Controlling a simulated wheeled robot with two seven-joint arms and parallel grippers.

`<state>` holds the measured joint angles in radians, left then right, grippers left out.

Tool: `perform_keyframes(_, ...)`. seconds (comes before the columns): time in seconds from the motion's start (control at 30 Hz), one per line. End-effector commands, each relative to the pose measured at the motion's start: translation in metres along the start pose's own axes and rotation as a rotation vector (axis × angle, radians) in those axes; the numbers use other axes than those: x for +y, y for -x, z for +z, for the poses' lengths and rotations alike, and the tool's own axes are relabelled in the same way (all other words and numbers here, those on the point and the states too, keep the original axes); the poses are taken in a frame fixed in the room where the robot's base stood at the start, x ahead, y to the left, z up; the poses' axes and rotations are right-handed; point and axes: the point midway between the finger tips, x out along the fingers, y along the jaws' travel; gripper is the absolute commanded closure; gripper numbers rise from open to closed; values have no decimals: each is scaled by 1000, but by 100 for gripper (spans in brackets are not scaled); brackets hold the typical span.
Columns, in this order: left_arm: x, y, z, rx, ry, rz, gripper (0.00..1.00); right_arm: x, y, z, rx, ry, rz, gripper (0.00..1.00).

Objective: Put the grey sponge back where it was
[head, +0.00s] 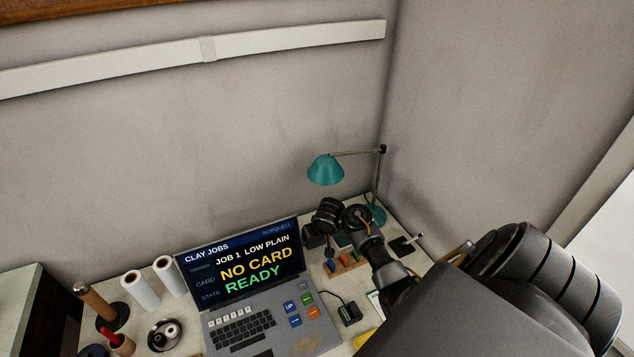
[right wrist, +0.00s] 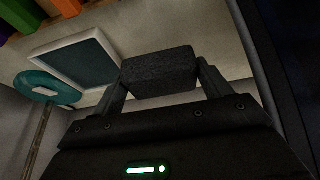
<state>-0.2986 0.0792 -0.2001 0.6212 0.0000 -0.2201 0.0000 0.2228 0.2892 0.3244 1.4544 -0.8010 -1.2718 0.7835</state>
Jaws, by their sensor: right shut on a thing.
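The sponge (right wrist: 160,72), a dark grey block, is held between the two fingers of my right gripper (right wrist: 162,82) in the right wrist view. The fingers press on its two ends, and it looks clear of the surface behind it. In the head view my right arm reaches over the back right of the desk; the gripper's fingers and the sponge cannot be made out there. A white-framed tray (right wrist: 112,50) with a dark green inside lies beyond the sponge, to its left in the wrist view. My left gripper is not in view.
A teal lamp (head: 325,170) stands in the back right corner; its base (right wrist: 48,76) is beside the tray. A wooden rack (head: 347,267) of coloured pieces sits in front. A console (head: 245,285) reads "NO CARD READY". White rolls (head: 141,290) stand at left.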

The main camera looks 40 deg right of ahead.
Motion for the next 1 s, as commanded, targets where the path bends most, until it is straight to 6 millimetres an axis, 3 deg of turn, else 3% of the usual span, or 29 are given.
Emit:
perform_keyframes(0.17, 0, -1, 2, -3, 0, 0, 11, 0, -4, 2, -1, 0, 0, 45)
perform_keyframes(0.5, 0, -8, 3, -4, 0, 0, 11, 1, -39, 13, -1, 1, 2, 45)
perform_keyframes(0.93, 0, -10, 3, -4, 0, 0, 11, 0, -44, 16, -1, 1, 0, 45)
perform_keyframes(0.97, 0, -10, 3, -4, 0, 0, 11, 0, -44, 15, -1, 0, 0, 19)
perform_keyframes(1.0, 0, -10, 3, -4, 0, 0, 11, 0, -43, 15, -1, 0, 0, 14)
